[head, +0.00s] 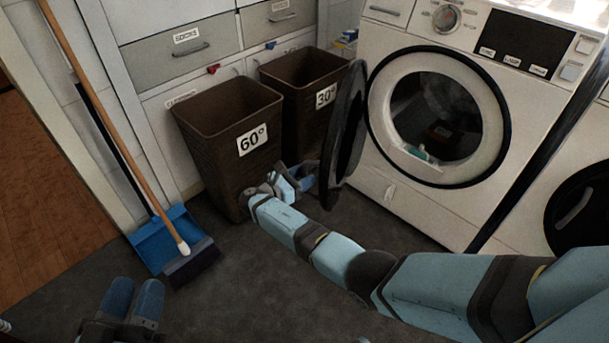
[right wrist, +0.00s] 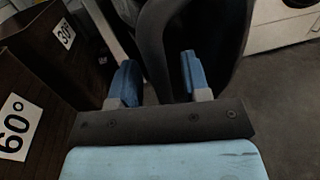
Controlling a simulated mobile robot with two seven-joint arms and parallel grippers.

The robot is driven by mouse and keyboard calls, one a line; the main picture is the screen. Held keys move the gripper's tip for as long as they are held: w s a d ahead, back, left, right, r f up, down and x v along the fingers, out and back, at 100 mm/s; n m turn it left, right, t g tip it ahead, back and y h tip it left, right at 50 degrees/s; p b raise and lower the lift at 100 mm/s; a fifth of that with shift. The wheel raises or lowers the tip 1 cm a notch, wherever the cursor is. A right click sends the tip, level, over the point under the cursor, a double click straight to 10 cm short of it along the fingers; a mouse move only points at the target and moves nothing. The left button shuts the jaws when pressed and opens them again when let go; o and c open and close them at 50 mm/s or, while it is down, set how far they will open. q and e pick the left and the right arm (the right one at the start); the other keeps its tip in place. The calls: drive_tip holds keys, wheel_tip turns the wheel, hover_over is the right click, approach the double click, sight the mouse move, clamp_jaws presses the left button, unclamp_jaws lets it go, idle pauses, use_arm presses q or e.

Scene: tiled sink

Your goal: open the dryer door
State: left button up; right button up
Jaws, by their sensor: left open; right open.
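The white dryer (head: 440,190) stands at the upper right in the head view. Its round dark door (head: 345,135) is swung wide open to the left, seen nearly edge-on, and the drum opening (head: 436,115) is exposed with some items inside. My right gripper (head: 300,178) is low beside the door's outer side, partly hidden by its own wrist. In the right wrist view its fingers (right wrist: 160,75) are apart, with the dark door (right wrist: 170,35) just beyond them; I cannot tell whether they touch. My left gripper (head: 134,285) is open and empty at the lower left.
Two brown bins, one marked 60° (head: 230,165) and one marked 30° (head: 285,120), stand left of the door, close to my right gripper. A broom (head: 120,110) and a blue dustpan (head: 165,240) are at the left. A second machine (head: 580,200) is at the right edge.

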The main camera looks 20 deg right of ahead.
drive_tip(key=v, duration=1.3)
drive_tip(key=shift+a+p, duration=0.25)
drive_tip(key=shift+p, duration=0.05)
